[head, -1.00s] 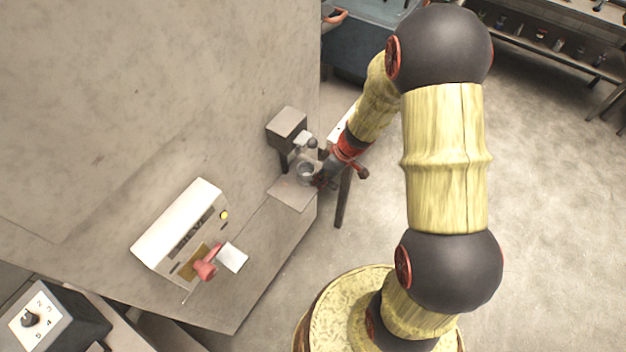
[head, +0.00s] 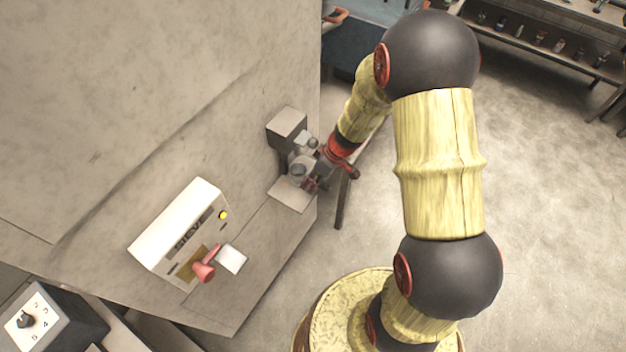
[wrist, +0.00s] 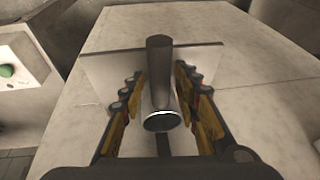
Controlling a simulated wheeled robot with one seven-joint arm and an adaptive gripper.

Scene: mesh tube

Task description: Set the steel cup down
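The steel cup (head: 297,174) is a small grey metal cup beside the dark stand, over the pale square plate (head: 290,196) near the bench's edge. In the wrist view it is a dark cylinder (wrist: 160,75) with a bright curved edge at its lower end. My gripper (head: 316,174) reaches it from the right. I cannot tell whether the cup's base touches the plate.
A grey block-topped stand (head: 287,124) is just behind the cup, with small metal parts beside it. A white box with a yellow button (head: 180,232) and a red-handled part (head: 205,268) sit to the left. The bench between them is clear.

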